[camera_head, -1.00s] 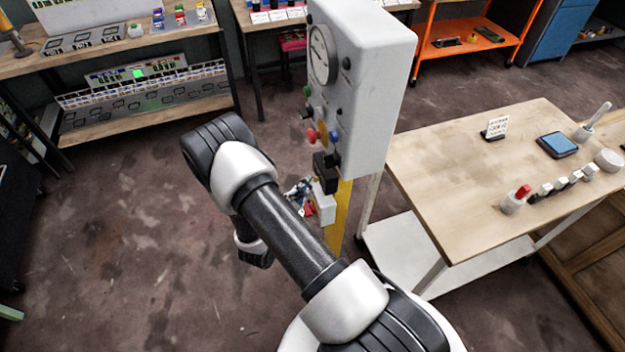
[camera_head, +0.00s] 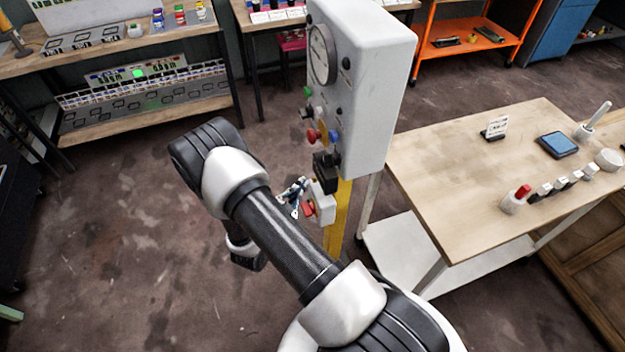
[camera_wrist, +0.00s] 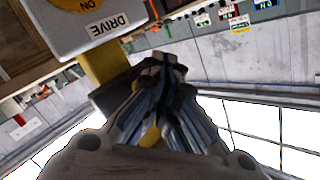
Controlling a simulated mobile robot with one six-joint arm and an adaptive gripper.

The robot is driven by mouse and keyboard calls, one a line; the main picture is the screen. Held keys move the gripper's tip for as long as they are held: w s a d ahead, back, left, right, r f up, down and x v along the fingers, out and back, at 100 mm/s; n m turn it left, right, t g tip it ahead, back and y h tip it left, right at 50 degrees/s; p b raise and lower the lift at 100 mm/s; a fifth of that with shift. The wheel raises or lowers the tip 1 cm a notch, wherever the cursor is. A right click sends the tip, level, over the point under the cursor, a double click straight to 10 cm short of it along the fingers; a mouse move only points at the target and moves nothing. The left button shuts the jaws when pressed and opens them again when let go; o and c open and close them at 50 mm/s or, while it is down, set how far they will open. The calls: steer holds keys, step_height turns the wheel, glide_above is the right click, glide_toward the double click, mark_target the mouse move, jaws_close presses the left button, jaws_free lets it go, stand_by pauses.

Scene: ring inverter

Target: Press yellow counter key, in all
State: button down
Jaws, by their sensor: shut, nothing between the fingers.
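A white control cabinet (camera_head: 378,85) stands on a yellow post (camera_head: 338,222). I cannot tell whether any of these is the yellow counter key. My gripper (camera_head: 294,193) is below the cabinet, beside a small white box (camera_head: 323,203) with a red part. In the wrist view my gripper (camera_wrist: 163,75) is shut and empty. A grey box (camera_wrist: 105,35) there has a yellow disc (camera_wrist: 76,3) marked ON and a DRIVE label, apart from the fingertips.
A wooden table (camera_head: 440,150) stands right of the cabinet, with a blue-screened tablet (camera_head: 557,145), a red-topped part (camera_head: 522,192) and several small blocks. A shelf unit (camera_head: 150,120) stands at the back left.

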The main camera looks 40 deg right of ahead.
steer(key=shift+a, duration=0.1)
steer(key=a, duration=0.1)
steer(key=w+a, duration=0.1)
steer(key=a, duration=0.2)
steer(key=shift+w+a, duration=0.25)
steer(key=shift+a, duration=0.05)
stand_by(0.7)
